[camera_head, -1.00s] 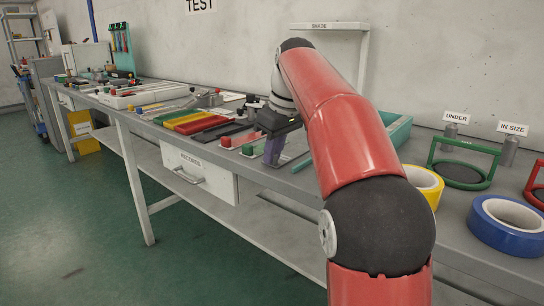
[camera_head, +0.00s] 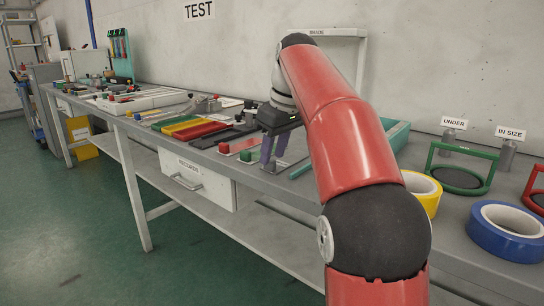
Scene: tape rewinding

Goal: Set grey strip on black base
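A flat black piece (camera_head: 226,135), which may be the black base, lies on the grey bench in a row of coloured strips. I cannot make out a separate grey strip in this view; it may be small or hidden by my arm. My gripper (camera_head: 273,158) points down low over the bench, to the right of the black piece. Its two purple fingers stand apart, with no held thing visible between them. A red block (camera_head: 223,149) and a green block (camera_head: 246,155) sit left of the fingers.
A yellow strip (camera_head: 180,126) and a red strip (camera_head: 203,130) lie left of the black piece. A teal tray (camera_head: 398,133) lies behind my arm. Yellow (camera_head: 430,198) and blue (camera_head: 505,243) tape rolls and a green ring stand (camera_head: 462,178) are at the right.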

